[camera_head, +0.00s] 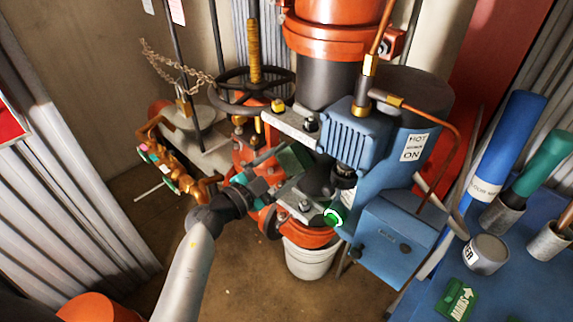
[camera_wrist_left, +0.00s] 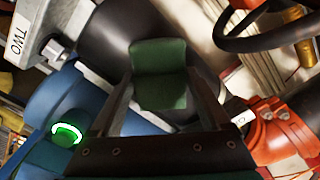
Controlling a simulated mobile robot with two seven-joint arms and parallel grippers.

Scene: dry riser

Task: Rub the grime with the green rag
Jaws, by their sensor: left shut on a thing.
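The green rag (camera_head: 295,157) is in my left gripper (camera_head: 282,168), in front of the dark pipe section (camera_head: 318,180) in the middle of the valve assembly. In the left wrist view the rag (camera_wrist_left: 160,72) is a folded dark green pad between the two fingers of my left gripper (camera_wrist_left: 163,98), which is shut on it. The dark rounded pipe (camera_wrist_left: 115,30) is behind the rag there. I cannot tell whether the rag touches the pipe. I cannot make out the grime; the rag and gripper may hide it. My right gripper is not in view.
A blue motor unit (camera_head: 357,135) and blue box (camera_head: 395,238) stand close at the right. A black handwheel (camera_head: 252,78) is above, and brass fittings (camera_head: 180,165) are at the left. A white bucket (camera_head: 308,260) is below. A blue table (camera_head: 425,300) is at the lower right.

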